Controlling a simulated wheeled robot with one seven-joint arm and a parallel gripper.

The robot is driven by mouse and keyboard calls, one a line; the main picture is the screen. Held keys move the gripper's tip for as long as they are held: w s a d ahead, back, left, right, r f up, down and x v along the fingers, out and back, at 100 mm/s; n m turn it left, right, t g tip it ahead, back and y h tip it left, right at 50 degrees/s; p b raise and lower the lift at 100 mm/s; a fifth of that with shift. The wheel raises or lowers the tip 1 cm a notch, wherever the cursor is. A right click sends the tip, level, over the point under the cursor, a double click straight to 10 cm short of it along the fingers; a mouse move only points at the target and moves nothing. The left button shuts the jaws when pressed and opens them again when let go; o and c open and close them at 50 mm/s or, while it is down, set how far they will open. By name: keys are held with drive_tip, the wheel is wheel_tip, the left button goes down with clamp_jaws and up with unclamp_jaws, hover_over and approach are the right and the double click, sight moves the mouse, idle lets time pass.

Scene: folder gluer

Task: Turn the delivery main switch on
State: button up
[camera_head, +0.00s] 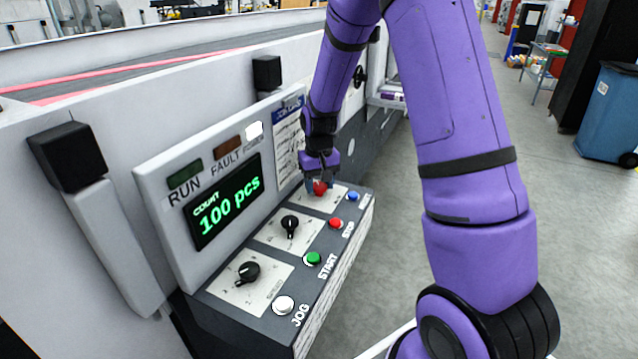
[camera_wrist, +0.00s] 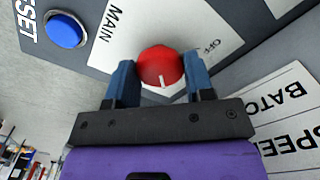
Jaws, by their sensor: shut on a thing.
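The delivery main switch is a red rotary knob (camera_wrist: 160,67) on a white plate marked MAIN and OFF; it also shows at the far end of the control panel in the head view (camera_head: 320,187). A white mark on the knob points toward my gripper in the wrist view. My gripper (camera_wrist: 160,85) has its blue fingers on either side of the knob and is shut on it. In the head view my gripper (camera_head: 321,178) comes down on the knob from above, and its fingers partly hide it.
Beside the knob are a blue reset button (camera_head: 352,196) and a red STOP button (camera_head: 336,223). Nearer are a green START button (camera_head: 313,258), a white JOG button (camera_head: 283,305) and two black knobs (camera_head: 290,224) (camera_head: 248,271). The display (camera_head: 226,203) reads 100 pcs.

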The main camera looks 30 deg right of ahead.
sight(319, 185)
idle(0.3)
drive_tip(key=o, duration=0.9)
drive_tip(key=shift+r, duration=0.15)
wheel_tip(319, 185, up, 11)
drive_tip(key=shift+f, duration=0.2)
